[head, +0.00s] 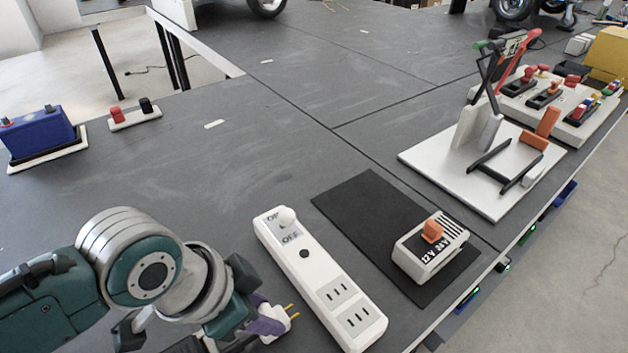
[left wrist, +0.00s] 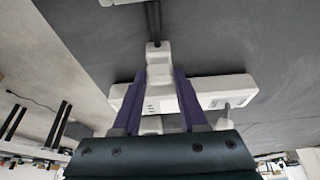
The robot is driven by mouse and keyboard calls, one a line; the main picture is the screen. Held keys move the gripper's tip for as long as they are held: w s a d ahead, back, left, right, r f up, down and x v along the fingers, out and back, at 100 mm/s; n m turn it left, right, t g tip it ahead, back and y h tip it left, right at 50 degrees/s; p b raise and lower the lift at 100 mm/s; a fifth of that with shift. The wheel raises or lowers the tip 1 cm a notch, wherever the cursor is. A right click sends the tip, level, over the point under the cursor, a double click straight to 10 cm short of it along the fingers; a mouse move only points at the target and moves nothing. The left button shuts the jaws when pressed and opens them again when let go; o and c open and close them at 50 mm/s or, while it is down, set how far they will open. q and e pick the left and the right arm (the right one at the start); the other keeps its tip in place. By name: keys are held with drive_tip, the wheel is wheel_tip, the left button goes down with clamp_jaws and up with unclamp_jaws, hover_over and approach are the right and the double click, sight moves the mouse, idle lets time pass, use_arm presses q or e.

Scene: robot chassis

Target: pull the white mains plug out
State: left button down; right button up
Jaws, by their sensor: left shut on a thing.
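The white mains plug (head: 288,321) is in my left gripper (head: 268,324), whose purple fingers are shut on it. Its brass prongs show bare in the head view, to the left of the white power strip (head: 318,278) and apart from its sockets. In the left wrist view the plug (left wrist: 159,68) sits between the two fingers (left wrist: 162,92), with a dark cord running from its end. The strip (left wrist: 222,92) shows behind it there. The strip has a round white switch knob, an OFF label and two slotted sockets, both empty. My right gripper is not in view.
Right of the strip, a 12V/24V box (head: 431,246) with an orange switch sits on a black mat (head: 362,208). A white board (head: 428,160) with a lever stands farther right. A blue box (head: 38,134) and a two-terminal block (head: 134,118) stand at left. The middle deck is clear.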

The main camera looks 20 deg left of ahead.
use_arm(q)
drive_tip(key=c, duration=0.6)
unclamp_jaws()
drive_tip(key=shift+s+a, duration=0.15)
drive_tip(key=shift+s, duration=0.05)
drive_tip(key=shift+c, duration=0.2)
drive_tip(key=shift+o, duration=1)
drive_tip(key=p+v, duration=0.3)
drive_tip(key=v, duration=0.6)
drive_tip(key=shift+r+p, duration=0.3)
drive_tip(key=shift+r, duration=0.1)
drive_tip(key=shift+s, duration=0.1)
